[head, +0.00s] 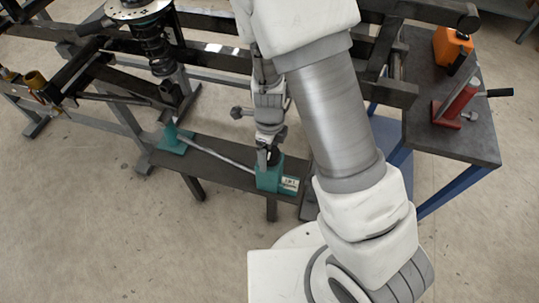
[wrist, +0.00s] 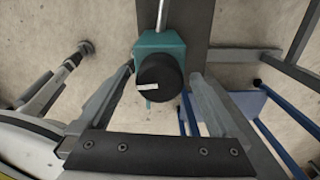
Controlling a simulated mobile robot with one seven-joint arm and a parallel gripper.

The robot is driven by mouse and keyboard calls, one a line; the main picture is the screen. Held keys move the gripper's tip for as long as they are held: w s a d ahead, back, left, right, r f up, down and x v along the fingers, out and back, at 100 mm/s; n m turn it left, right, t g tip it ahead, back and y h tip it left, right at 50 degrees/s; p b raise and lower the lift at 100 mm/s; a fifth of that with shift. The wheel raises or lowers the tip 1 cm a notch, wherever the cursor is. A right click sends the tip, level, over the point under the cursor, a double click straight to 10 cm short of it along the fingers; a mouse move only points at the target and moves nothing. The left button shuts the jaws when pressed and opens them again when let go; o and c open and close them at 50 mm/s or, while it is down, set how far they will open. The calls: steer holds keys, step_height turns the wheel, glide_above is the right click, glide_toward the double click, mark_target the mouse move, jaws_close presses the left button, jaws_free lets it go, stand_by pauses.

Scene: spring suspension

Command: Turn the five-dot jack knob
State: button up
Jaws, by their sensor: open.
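A round black knob (wrist: 158,78) with a short white bar mark sits on a teal block (wrist: 160,45) in the wrist view. No five-dot marking can be made out. In the head view the teal block (head: 268,180) stands at the right end of a dark low beam, with a small pale label (head: 289,184) beside it. The label is too small to read surely. My gripper (head: 268,155) points down over this block. In the wrist view my gripper (wrist: 163,76) is open, with one finger on each side of the knob and gaps showing. The knob is mostly hidden in the head view.
A thin rod (head: 222,153) runs from the block to another teal block (head: 175,139) at left. A coil spring strut (head: 155,48) stands behind. A dark table (head: 470,145) at right carries a red tool (head: 457,104) and an orange container (head: 452,46). Dark frame rails surround the arm.

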steer(key=shift+f, duration=0.35)
steer(key=c, duration=1.4)
